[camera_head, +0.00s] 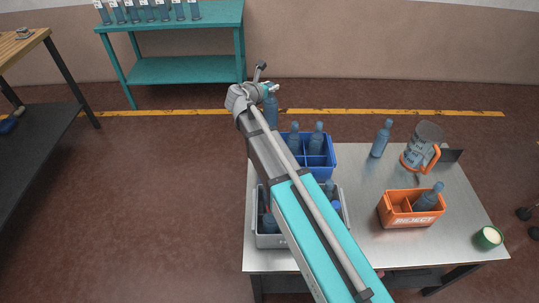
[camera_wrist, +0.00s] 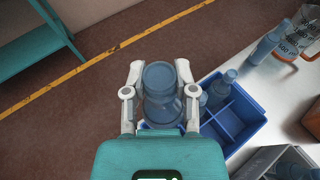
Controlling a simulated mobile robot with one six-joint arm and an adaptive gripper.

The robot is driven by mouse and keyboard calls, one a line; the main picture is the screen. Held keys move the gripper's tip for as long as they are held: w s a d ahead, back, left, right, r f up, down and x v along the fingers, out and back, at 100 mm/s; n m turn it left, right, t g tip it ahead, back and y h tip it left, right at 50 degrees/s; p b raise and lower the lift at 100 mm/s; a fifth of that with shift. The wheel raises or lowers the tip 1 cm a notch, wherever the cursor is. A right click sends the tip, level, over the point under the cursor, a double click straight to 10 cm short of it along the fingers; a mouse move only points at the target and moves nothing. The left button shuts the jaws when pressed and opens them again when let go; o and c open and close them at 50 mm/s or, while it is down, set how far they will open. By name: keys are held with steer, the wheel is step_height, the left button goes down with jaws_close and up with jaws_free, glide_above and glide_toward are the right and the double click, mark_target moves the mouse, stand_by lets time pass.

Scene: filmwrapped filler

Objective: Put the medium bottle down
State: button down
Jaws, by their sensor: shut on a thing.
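My gripper (camera_head: 268,90) is shut on a blue bottle, the medium bottle (camera_head: 271,112), gripping its sides. The bottle hangs about upright near the table's back left corner, just beyond the blue crate (camera_head: 328,170). In the wrist view the bottle (camera_wrist: 160,92) sits between both fingers of my gripper (camera_wrist: 160,70). There the blue crate (camera_wrist: 240,128) lies just right of it. The crate has dividers and holds bottles, including two visible ones (camera_head: 294,138) (camera_head: 317,139). I cannot tell the held bottle's height above the crate.
A grey bin (camera_head: 270,241) with bottles stands in front of the crate, partly behind my arm. An orange reject box (camera_head: 394,210) holds a bottle. A lone bottle (camera_head: 381,139) and a clear jug (camera_head: 421,146) stand at the back. The metal table (camera_head: 370,190) has free room mid-right.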

mark_target(270, 116)
steer(key=shift+f, duration=0.1)
step_height(270, 116, down, 13)
steer(key=b, duration=1.3)
steer(key=shift+f, duration=0.15)
steer(key=shift+f+b, duration=2.25)
steer(key=shift+b, duration=0.25)
steer(key=shift+f, duration=0.1)
steer(key=shift+c, duration=2.1)
jaws_free()
